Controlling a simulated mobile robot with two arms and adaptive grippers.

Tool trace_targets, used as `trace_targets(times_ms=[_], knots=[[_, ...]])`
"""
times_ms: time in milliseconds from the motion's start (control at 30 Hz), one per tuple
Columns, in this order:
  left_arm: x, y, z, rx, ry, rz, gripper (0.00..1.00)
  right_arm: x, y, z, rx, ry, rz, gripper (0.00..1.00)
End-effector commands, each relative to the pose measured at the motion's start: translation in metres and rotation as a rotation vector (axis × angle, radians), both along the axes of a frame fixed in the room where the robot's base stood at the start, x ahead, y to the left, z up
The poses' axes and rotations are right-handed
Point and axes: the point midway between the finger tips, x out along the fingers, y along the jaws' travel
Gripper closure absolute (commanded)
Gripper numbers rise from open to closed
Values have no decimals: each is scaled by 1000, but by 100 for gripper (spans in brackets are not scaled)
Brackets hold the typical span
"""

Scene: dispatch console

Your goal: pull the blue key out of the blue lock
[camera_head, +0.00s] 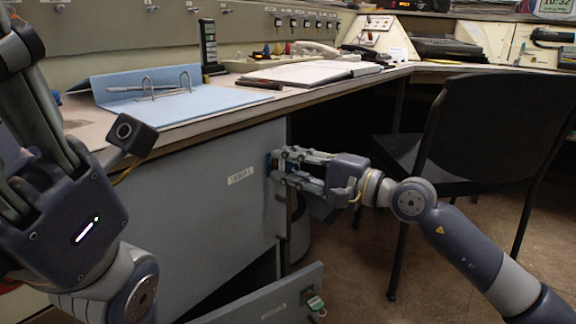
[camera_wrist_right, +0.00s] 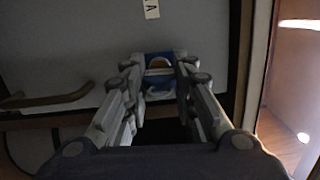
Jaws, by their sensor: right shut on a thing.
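The blue lock (camera_head: 269,160) sits at the right edge of the grey cabinet door, mostly hidden by my right gripper. My right gripper (camera_head: 280,165) reaches it from the right and is shut on the blue key. In the right wrist view, blue lock parts (camera_wrist_right: 158,58) show between and behind the fingertips (camera_wrist_right: 160,72), with a small yellowish round part. The key is largely covered by the fingers, so how deep it sits in the lock cannot be told. My left gripper (camera_head: 45,120) is raised at the left, its tips cut off by the frame.
A lower panel (camera_head: 265,303) stands open, with a green lock (camera_head: 314,300) on it. A dark chair (camera_head: 480,140) stands close on the right. The desk above holds a blue binder (camera_head: 190,102) and papers (camera_head: 300,73). A brown handle (camera_wrist_right: 45,97) shows in the wrist view.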

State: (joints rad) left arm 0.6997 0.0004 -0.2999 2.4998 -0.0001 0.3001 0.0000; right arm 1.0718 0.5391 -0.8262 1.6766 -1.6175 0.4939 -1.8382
Motion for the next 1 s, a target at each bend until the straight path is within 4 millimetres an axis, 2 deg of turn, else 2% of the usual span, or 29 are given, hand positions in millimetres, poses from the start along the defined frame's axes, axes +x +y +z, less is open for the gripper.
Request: trace_targets(times_ms=[1000], knots=[[0,0,-5,0,0,0,60,-5,-7,0,0,1,0,100]])
